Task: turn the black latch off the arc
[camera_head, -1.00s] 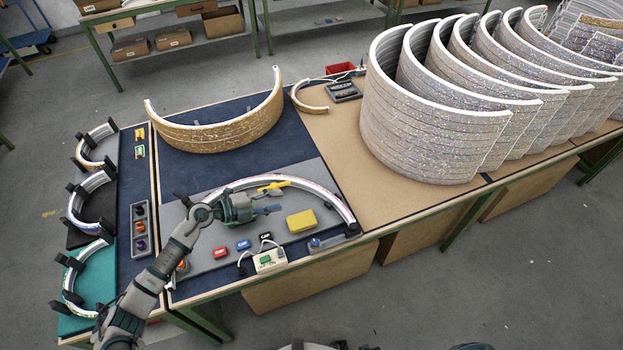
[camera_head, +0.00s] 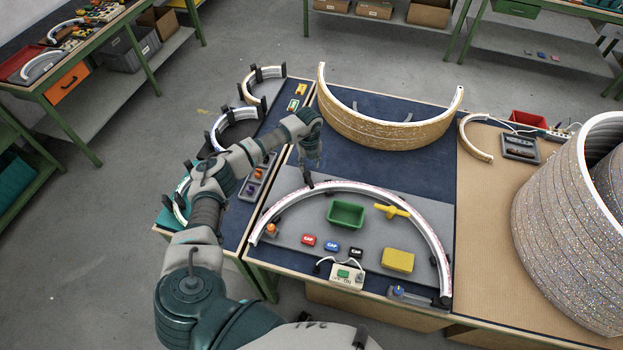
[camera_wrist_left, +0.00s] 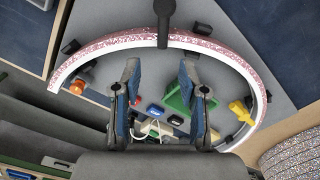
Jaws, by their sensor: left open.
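The white arc (camera_head: 353,189) with a glittery face lies on the grey board, bowed away from me. In the left wrist view the arc (camera_wrist_left: 105,44) spans the top, and the black latch (camera_wrist_left: 163,27) crosses it at the middle. My left gripper (camera_head: 310,162) hangs fingers down over the far left part of the arc. In the left wrist view its two fingers (camera_wrist_left: 160,72) are apart with nothing between them, and the latch shows beyond their gap. In the head view the latch is hard to tell from the dark fingers. My right gripper does not show.
On the board are a green bin (camera_head: 346,214), a yellow clamp-like piece (camera_head: 391,211), a yellow block (camera_head: 398,260), small caps (camera_head: 331,246) and a switch box (camera_head: 346,275). A gold arc (camera_head: 385,128) stands behind. Tall glittery arcs (camera_head: 560,220) stand at right.

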